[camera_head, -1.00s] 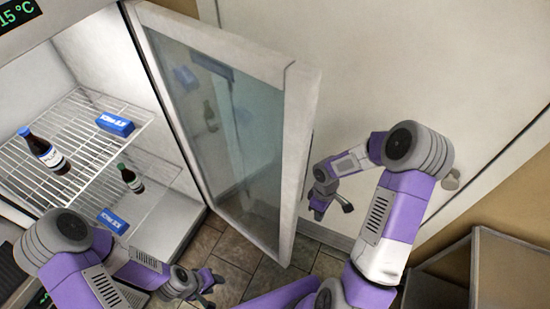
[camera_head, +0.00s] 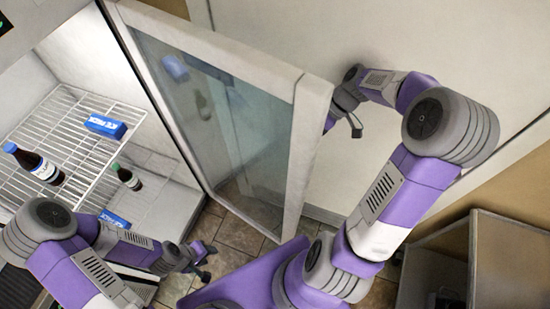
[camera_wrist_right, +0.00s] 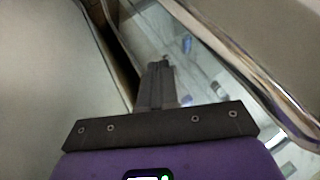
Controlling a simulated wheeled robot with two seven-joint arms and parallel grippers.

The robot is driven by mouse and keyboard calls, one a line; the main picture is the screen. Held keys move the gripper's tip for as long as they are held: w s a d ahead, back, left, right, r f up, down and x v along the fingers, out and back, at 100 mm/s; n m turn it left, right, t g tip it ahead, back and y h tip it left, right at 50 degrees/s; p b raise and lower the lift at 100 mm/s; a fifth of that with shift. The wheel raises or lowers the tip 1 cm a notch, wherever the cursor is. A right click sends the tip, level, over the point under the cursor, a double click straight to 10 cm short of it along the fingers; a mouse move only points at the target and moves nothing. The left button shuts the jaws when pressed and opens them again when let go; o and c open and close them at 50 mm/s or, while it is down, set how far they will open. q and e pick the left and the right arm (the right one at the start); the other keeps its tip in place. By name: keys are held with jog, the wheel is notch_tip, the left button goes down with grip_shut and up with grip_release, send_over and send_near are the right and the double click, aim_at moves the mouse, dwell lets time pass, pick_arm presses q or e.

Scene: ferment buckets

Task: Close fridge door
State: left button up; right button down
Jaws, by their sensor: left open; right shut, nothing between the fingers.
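The fridge door (camera_head: 303,150) stands wide open in the head view, a pale frame around a glass pane (camera_head: 215,120). The fridge interior (camera_head: 150,205) is exposed at the left. My right gripper (camera_head: 350,122) is beyond the door's free edge, on its outer side, partly hidden by the door frame; whether it touches the door I cannot tell. In the right wrist view the right gripper's fingers (camera_wrist_right: 160,75) are shut and empty, with the glass behind them. My left gripper (camera_head: 203,262) is open and empty, low in front of the fridge opening.
Wire shelves (camera_head: 50,140) hold a dark bottle (camera_head: 35,165) and a blue ice pack (camera_head: 106,126). Another bottle (camera_head: 128,178) and ice pack (camera_head: 115,219) are lower down. An open cabinet (camera_head: 505,265) stands at the lower right.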

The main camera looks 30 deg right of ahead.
jog(key=s+a+b+x, duration=0.1)
jog(key=x, duration=1.1)
jog(key=shift+a+r+b, duration=0.2)
jog(key=shift+r+b, duration=0.1)
jog(key=shift+b, duration=0.1)
jog(key=shift+a, duration=0.1)
